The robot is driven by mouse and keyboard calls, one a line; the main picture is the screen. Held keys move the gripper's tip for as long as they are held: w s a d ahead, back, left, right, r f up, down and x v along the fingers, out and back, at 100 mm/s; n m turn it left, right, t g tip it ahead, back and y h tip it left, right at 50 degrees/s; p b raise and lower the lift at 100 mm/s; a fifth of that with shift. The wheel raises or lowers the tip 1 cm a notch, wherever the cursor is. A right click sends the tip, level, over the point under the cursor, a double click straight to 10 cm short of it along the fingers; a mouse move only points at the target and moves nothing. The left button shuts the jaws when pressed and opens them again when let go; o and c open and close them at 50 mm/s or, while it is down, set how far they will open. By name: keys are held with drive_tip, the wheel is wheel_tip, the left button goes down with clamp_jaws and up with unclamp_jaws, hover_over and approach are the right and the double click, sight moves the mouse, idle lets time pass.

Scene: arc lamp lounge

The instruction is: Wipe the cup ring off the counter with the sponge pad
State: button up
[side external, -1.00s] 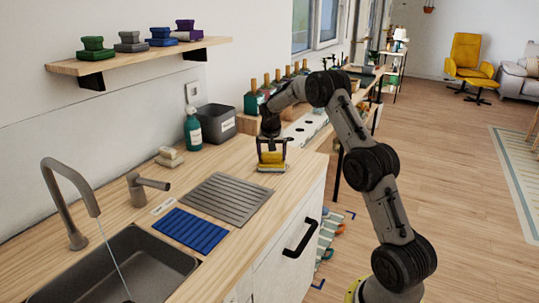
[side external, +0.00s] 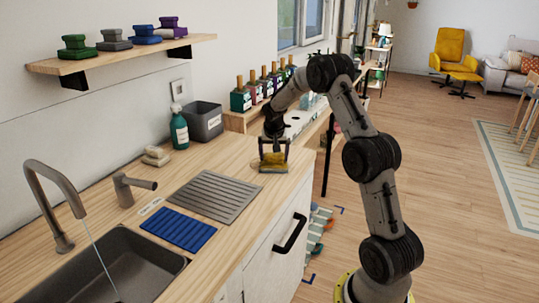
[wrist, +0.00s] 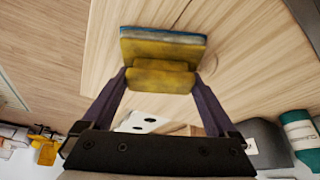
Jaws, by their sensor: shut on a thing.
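The sponge pad (side external: 273,162) is yellow with a stepped top and a blue-grey underside edge. My gripper (side external: 273,153) is shut on its upper block, pointing down over the far right end of the wooden counter (side external: 232,153). In the wrist view the two purple fingers of my gripper (wrist: 159,76) flank the upper block of the sponge pad (wrist: 163,49). The pad is at or just above the counter; I cannot tell if it touches.
A ribbed drainer (side external: 215,195), a blue mat (side external: 179,229) and a sink (side external: 125,262) with running water lie left of the pad. A grey bin (side external: 203,121) and a teal bottle (side external: 179,130) stand along the wall. The counter's right edge is close by.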

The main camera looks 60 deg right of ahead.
drive_tip(key=shift+w+r, duration=0.1)
drive_tip(key=shift+w, duration=4.7)
drive_tip(key=shift+s+d+f, duration=0.1)
drive_tip(key=shift+d+f, duration=0.1)
drive_tip(key=shift+d, duration=0.65)
drive_tip(key=shift+s+a, duration=0.1)
drive_tip(key=shift+s, duration=4.75)
drive_tip(key=shift+w, duration=4.9)
wheel_tip(320, 180, up, 6)
drive_tip(key=shift+r, duration=0.15)
